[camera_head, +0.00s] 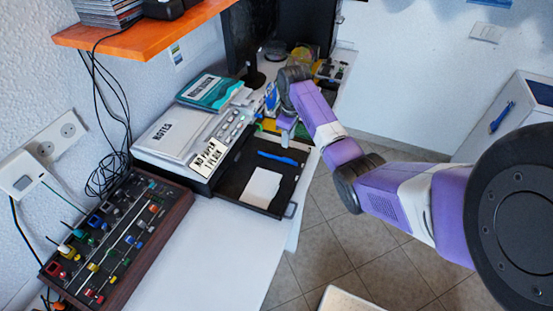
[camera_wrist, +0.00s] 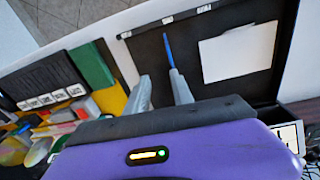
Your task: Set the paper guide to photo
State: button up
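The black pull-out tray (camera_head: 233,184) of the printer is open, and it also shows in the wrist view (camera_wrist: 215,88). A slim blue bar, which looks like the paper guide (camera_head: 278,158), lies across the tray; it shows in the wrist view too (camera_wrist: 168,50). A white sheet (camera_head: 262,188) lies in the tray beside the bar, also in the wrist view (camera_wrist: 238,50). Small white labels (camera_wrist: 167,20) line the tray edge; their text is too small to read. My gripper (camera_wrist: 160,86) is open over the tray, fingers apart and empty. The bar's near end is by the right fingertip; contact cannot be told.
The printer (camera_head: 190,138) carries papers marked NOTES and a NO PAPER sign. A control box with coloured knobs (camera_head: 115,240) stands in front on the white desk (camera_head: 205,255). An orange shelf (camera_head: 150,30) hangs above. Colourful items (camera_wrist: 40,125) crowd beside my gripper. Tiled floor lies right.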

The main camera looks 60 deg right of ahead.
aim_at(289, 159)
jog(key=shift+s+a+f+n+g+y, duration=0.1)
jog(key=shift+s+a+n+g+y, duration=0.25)
jog(key=shift+s+a, duration=0.5)
jog(key=shift+w+f, duration=0.1)
jog(key=shift+f, duration=3.75)
grip_shut()
